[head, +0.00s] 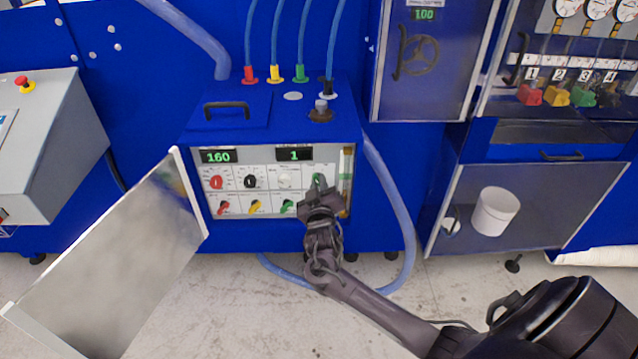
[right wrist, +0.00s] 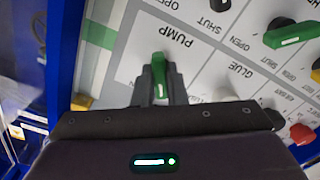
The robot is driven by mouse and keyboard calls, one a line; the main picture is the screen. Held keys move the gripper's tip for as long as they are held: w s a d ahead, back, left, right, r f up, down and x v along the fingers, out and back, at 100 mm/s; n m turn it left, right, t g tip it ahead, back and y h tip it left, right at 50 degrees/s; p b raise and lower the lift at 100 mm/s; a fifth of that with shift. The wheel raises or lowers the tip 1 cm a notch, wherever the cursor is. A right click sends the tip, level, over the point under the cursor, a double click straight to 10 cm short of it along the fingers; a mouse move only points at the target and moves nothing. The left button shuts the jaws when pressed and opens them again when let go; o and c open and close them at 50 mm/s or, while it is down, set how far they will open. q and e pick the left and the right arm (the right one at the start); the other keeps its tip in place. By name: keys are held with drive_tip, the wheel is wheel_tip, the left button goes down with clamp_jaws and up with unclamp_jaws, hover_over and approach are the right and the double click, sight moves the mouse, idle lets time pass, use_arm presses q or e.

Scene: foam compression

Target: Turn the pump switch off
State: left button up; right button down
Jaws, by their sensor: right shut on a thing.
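The pump switch is a green knob on the white control panel of the blue machine, under the label PUMP. It shows clearly in the right wrist view (right wrist: 160,72), and its top shows in the head view (head: 319,180). My right gripper (head: 319,190) is at the panel, its fingers on either side of the green knob, shut on it; it also shows in the right wrist view (right wrist: 158,82). The knob's pointer looks lined up with the fingers. The lower part of the knob is hidden by the gripper. My left gripper is not in view.
Red (head: 217,182) and black (head: 250,182) knobs and smaller coloured valves sit left on the same panel, below displays reading 160 and 1. An open metal door (head: 110,255) stands at left. A blue hose (head: 395,190) curves down the machine's right side.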

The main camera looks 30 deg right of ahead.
idle(0.3)
drive_tip(key=c, duration=1.5)
unclamp_jaws()
drive_tip(key=shift+o, duration=0.2)
drive_tip(key=b+v, duration=0.1)
drive_tip(key=v, duration=0.6)
drive_tip(key=shift+s+a+b, duration=0.25)
drive_tip(key=shift+s+b, duration=0.1)
drive_tip(key=shift+b, duration=0.05)
